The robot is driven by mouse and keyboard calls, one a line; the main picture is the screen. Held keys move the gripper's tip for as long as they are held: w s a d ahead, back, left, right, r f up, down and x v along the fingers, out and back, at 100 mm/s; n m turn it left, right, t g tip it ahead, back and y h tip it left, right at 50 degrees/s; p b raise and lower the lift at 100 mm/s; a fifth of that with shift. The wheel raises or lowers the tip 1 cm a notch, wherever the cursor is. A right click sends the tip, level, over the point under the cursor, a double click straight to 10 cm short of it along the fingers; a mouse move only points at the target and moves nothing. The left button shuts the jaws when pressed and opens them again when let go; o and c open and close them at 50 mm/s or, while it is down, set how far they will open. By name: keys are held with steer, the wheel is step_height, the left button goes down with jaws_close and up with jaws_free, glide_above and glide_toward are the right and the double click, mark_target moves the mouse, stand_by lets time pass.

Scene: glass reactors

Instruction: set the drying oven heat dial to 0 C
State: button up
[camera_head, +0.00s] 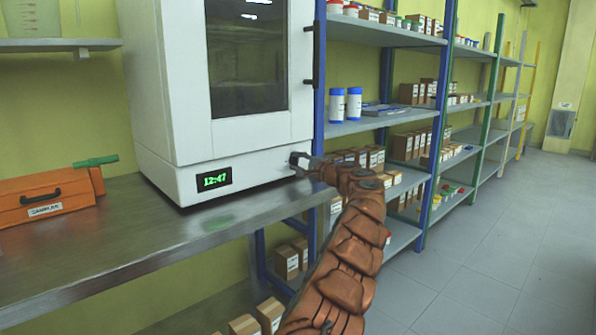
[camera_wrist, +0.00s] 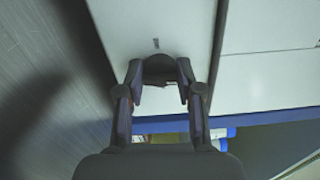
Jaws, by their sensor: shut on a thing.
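The drying oven (camera_head: 180,100) is a white cabinet with a dark glass door, standing on a metal bench. Its front panel has a green display reading 12:47 (camera_head: 214,180). The heat dial is at the lower right of this panel, mostly hidden by my gripper (camera_head: 299,162) in the head view. In the wrist view the dial (camera_wrist: 159,68) is a dark round knob with a small mark on the panel beyond it. My gripper (camera_wrist: 160,85) is shut on the dial, one finger on each side. The dial's setting cannot be read.
The metal bench (camera_head: 120,240) has clear room in front of the oven. Shelves with boxes and blue-capped bottles (camera_head: 354,104) stand close on the right, near my arm.

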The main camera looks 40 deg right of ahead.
mark_target(297, 162)
steer(key=shift+n+b, duration=0.4)
steer(key=shift+n, duration=0.2)
steer(key=o, duration=1.1)
steer(key=shift+o, duration=0.2)
steer(key=shift+s, duration=0.1)
steer(key=shift+s+r, duration=0.15)
steer(key=shift+s, duration=1.35)
steer(key=s, duration=0.8)
steer(key=shift+s+a+f, duration=0.15)
steer(key=shift+s+f, duration=0.1)
steer(key=shift+s, duration=0.1)
